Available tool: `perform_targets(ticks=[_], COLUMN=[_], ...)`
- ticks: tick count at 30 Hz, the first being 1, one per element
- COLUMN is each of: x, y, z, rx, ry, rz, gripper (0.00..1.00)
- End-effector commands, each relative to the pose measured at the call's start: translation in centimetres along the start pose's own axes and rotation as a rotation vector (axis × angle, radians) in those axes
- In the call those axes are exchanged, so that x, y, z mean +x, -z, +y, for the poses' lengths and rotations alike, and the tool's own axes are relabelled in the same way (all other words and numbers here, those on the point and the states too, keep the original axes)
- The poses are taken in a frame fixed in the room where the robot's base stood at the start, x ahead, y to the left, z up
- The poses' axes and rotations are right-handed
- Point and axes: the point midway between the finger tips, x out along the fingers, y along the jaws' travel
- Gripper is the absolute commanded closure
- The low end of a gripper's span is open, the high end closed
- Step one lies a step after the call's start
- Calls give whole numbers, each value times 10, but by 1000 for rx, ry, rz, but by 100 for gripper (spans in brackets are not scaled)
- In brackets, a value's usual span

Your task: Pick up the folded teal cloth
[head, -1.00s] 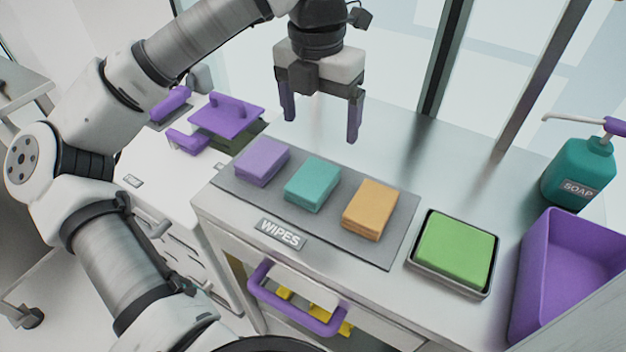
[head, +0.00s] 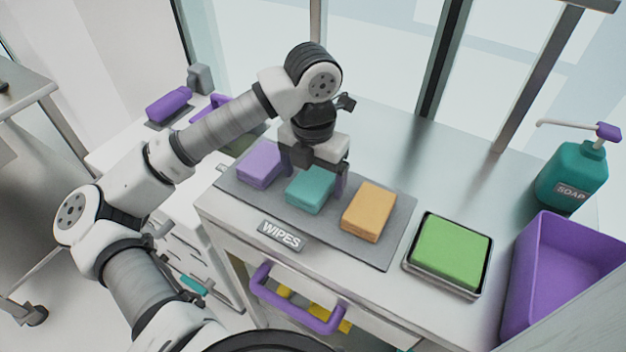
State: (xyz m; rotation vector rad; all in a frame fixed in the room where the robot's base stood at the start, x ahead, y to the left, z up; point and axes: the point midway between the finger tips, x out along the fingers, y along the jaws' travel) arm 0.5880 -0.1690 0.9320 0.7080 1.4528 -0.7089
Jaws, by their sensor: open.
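The folded teal cloth (head: 311,192) lies on the grey mat (head: 270,213) in the head view, between a purple cloth (head: 260,164) and an orange cloth (head: 369,211). My gripper (head: 314,178) is low over the teal cloth, with its jaws open. One finger shows on the right, by the gap between the teal and orange cloths. The other finger shows at the left, by the gap beside the purple cloth. The fingertips are partly hidden, so I cannot tell whether they touch the cloth.
A green sponge-like block (head: 452,250) sits in a metal tray (head: 443,289) to the right. A purple bin (head: 560,285) and a teal soap bottle (head: 571,178) stand further right. A drawer with a purple handle (head: 297,315) is below the WIPES label (head: 282,235). The counter behind the mat is clear.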

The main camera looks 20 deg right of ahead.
Motion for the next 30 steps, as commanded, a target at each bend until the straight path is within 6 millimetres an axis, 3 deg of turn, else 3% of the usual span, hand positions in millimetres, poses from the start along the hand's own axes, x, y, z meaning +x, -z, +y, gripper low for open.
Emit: perform_targets(ticks=[4, 11, 21, 30], x=[10, 11, 11, 9], y=[0, 0, 0, 0], z=[0, 0, 0, 0], rx=[0, 0, 0, 0], ry=[1, -1, -1, -1], rz=[-1, -1, 0, -1], gripper=[13, 14, 59, 61])
